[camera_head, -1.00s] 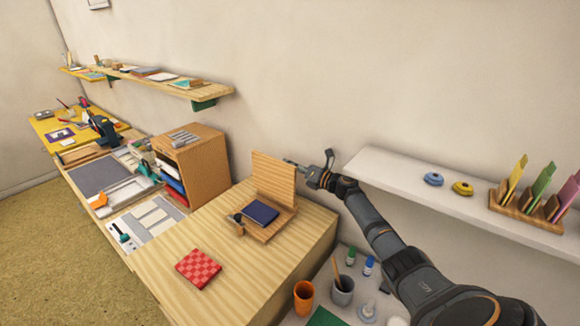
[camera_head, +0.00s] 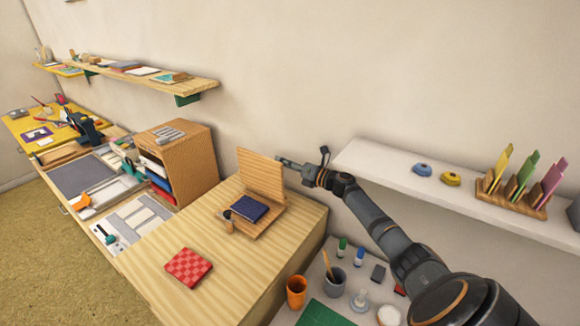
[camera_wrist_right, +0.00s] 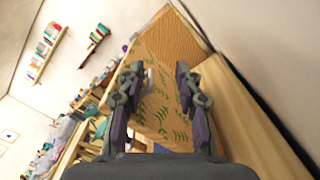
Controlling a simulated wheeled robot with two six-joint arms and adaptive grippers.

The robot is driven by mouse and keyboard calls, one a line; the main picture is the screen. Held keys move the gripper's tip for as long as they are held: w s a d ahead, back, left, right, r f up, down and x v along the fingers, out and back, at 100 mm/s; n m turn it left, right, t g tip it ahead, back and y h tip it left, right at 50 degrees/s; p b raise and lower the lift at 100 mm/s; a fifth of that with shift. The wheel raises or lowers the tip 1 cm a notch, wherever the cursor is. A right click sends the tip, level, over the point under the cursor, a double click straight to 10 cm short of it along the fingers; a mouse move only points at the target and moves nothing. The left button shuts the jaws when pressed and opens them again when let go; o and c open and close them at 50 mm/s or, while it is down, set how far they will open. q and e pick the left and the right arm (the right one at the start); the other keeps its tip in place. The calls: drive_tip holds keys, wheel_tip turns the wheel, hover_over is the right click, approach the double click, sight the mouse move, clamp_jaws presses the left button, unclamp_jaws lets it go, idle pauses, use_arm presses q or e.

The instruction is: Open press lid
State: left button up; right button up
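The press is a wooden base (camera_head: 270,218) on the light wood table, with a dark blue block (camera_head: 250,208) lying on it. Its lid (camera_head: 262,172) stands nearly upright at the back of the base. My right gripper (camera_head: 281,161) is at the lid's upper right edge; whether it touches is unclear. In the right wrist view the fingers of my right gripper (camera_wrist_right: 158,75) are apart with nothing gripped. Beyond them is a tan panel with green leaf marks (camera_wrist_right: 160,105), perhaps the lid's outer face. My left gripper is out of view.
A red checkered block (camera_head: 188,267) lies at the table's front left. A wooden cabinet (camera_head: 190,160) stands left of the press. A white shelf (camera_head: 400,185) is on the wall at right, above orange (camera_head: 296,290) and grey (camera_head: 335,282) cups.

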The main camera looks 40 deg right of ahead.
drive_tip(key=v, duration=0.5)
drive_tip(key=shift+d+f, duration=0.1)
drive_tip(key=shift+d, duration=0.05)
